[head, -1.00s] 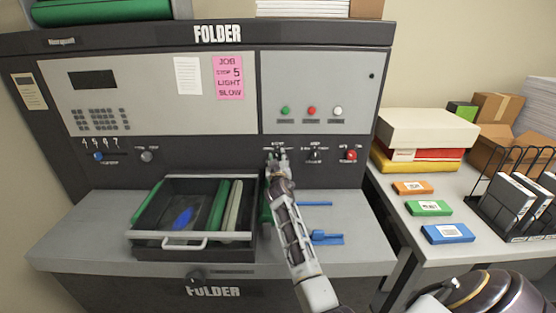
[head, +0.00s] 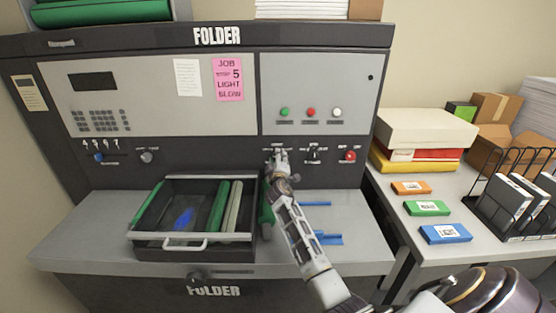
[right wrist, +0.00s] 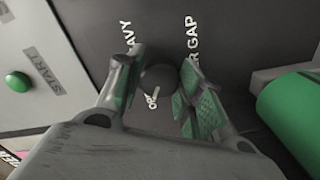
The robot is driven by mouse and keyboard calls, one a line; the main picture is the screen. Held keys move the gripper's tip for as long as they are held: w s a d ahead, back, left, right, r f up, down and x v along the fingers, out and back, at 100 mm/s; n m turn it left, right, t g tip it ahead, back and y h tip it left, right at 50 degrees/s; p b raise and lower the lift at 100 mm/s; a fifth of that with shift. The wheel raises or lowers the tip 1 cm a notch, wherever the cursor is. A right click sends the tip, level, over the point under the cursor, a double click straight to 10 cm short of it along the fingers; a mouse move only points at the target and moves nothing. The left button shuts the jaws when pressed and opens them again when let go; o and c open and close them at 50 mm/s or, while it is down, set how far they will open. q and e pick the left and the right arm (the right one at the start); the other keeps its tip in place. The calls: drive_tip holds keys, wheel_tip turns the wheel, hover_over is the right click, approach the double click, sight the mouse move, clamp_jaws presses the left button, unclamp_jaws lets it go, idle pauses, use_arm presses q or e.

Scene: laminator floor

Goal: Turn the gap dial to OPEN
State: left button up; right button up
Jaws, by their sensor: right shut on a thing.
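The gap dial is a dark round knob (right wrist: 158,79) on the folder's dark front panel. In the right wrist view, lettering ending in "R GAP" is on its right, "AVY" on its upper left, and partly hidden lettering starting with "O" lies just below it. My right gripper (right wrist: 163,82) has its green-padded fingers on either side of the knob, shut on it. In the head view, the right gripper (head: 280,156) is at the panel below the button plate and covers the dial. The dial's exact pointer direction is unclear. My left gripper is not in view.
An open tray (head: 165,239) with green rollers stands left of my right arm. A red knob (head: 350,156) and a dark dial (head: 314,156) are to the right on the panel. Blue tools (head: 328,239) lie on the ledge. A side table holds colored boxes (head: 445,233).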

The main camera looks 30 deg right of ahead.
drive_tip(key=o, duration=1)
drive_tip(key=shift+a, duration=0.1)
drive_tip(key=shift+v, duration=5.95)
